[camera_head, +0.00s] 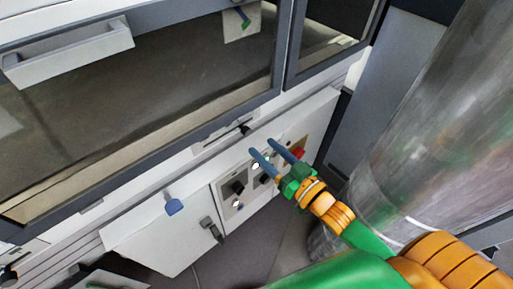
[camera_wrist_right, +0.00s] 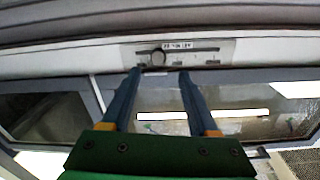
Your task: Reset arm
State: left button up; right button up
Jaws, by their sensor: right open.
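My right arm comes in from the lower right of the head view, with green and orange links. Its gripper (camera_head: 261,147) has two thin blue-grey fingers, spread apart with nothing between them. In the head view the fingers overlap the upper part of the control panel (camera_head: 230,211) on the white machine front; whether they touch it I cannot tell. In the wrist view the open fingers (camera_wrist_right: 160,72) point towards a pale labelled plate (camera_wrist_right: 190,50) with a slot and a dark round knob. My left gripper is in neither view.
A red knob (camera_head: 299,153) sits right of the fingers. A large window (camera_head: 140,90) with a white handle (camera_head: 70,54) fills the upper left. A blue tab (camera_head: 173,206) and a dark latch (camera_head: 211,229) are on the lower front. A big grey metal cylinder (camera_head: 430,130) stands at right.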

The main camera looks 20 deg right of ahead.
jog(key=s+d+f+m+g+h, duration=0.1)
jog(key=s+d+f+g+h, duration=0.15)
jog(key=f, duration=0.95)
jog(key=s+d+f+g+h, duration=0.2)
jog(key=s+d+f+g, duration=0.15)
jog(key=f, duration=0.85)
jog(key=s+f+g, duration=0.3)
jog(key=s+f, duration=0.2)
jog(key=s, duration=0.3)
jog(key=s+a+f+n+g, duration=0.1)
jog(key=s+f+g, duration=0.2)
jog(key=s+f, duration=0.3)
jog(key=s+f+g+h, duration=0.1)
jog(key=s+f+g, duration=0.3)
jog(key=s, duration=0.7)
jog(key=shift+s+a+f, duration=0.25)
jog(key=shift+s+f, duration=0.1)
jog(key=shift+f, duration=0.6)
dwell(1.7)
